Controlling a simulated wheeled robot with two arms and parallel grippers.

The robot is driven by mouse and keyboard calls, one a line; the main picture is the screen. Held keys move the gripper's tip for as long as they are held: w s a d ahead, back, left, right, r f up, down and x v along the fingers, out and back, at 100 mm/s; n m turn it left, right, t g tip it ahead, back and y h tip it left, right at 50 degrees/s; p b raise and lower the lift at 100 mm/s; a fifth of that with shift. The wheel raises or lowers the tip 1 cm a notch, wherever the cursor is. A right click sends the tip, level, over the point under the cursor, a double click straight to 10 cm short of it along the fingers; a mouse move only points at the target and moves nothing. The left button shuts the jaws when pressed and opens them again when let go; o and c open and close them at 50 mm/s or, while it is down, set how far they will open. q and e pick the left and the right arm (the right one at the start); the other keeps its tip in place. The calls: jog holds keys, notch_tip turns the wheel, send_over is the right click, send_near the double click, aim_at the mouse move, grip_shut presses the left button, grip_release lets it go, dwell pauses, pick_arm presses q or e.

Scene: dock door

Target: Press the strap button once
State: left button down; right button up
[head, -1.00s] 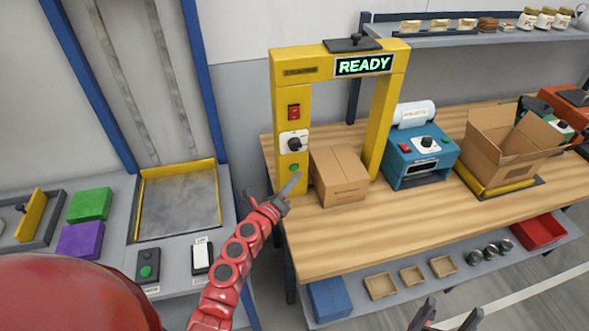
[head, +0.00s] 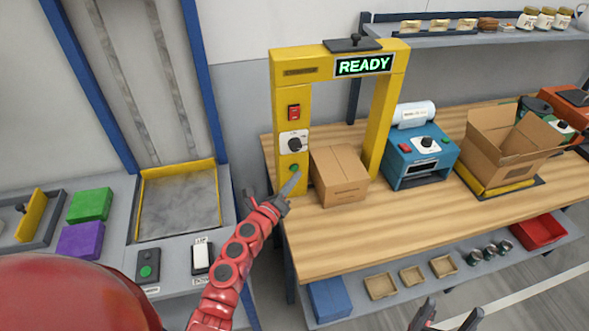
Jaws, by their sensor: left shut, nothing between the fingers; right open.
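The yellow strapping arch (head: 290,110) stands on the wooden bench with its display (head: 363,65) reading READY in green. On its left post are a red switch (head: 293,112), a dark dial (head: 294,144) and below it a small green button (head: 294,168). A closed cardboard box (head: 340,176) sits under the arch. My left gripper (head: 292,184) is shut and empty, its tip just below the green button; I cannot tell whether it touches the post. My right gripper (head: 449,318) is open at the bottom edge, far from the arch.
Right of the arch are a blue machine (head: 420,155) and an open carton (head: 506,145). A control panel with a green button (head: 146,271) and a rocker switch (head: 201,258) is at left. The bench (head: 330,238) is bare in front of the box.

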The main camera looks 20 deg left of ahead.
pick_arm(q)
jog(key=shift+w+a, duration=0.1)
dwell(0.5)
jog(key=shift+w+a+b, duration=0.15)
jog(key=shift+w+b, duration=0.1)
jog(key=shift+b, duration=0.05)
jog(key=shift+w+a, duration=0.2)
jog(key=shift+w, duration=0.05)
dwell(0.6)
dwell(0.3)
jog(key=shift+s+d, duration=0.4)
jog(key=shift+s, duration=0.25)
jog(key=s+d, duration=0.1)
jog(key=s, duration=0.1)
jog(key=s+d, duration=0.2)
dwell(0.4)
dwell(0.6)
